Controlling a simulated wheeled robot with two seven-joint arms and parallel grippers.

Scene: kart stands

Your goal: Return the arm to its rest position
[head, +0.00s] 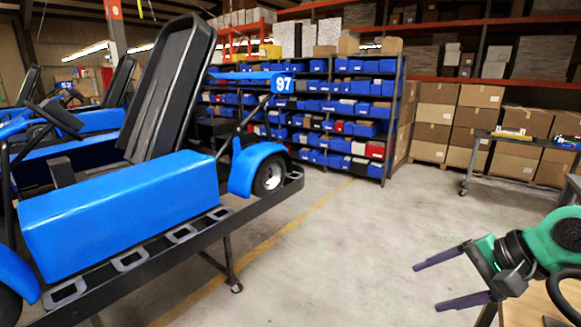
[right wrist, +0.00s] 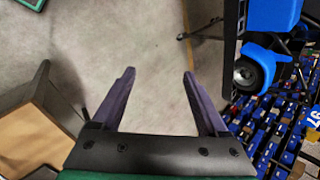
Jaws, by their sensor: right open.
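My right gripper (head: 440,282) is at the lower right of the head view, with its two dark purple fingers spread apart and pointing left. It is empty and in the air, to the right of the blue kart (head: 120,208) and apart from it. In the right wrist view the same gripper (right wrist: 158,82) shows two spread fingers with only bare floor between them. My left gripper is not in either view.
The kart rests on a black wheeled stand (head: 215,228) at the left. Shelves of blue bins (head: 340,110) and stacked cardboard boxes (head: 470,115) stand at the back. A cart (head: 520,140) is at the right. The floor (head: 370,225) between is clear.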

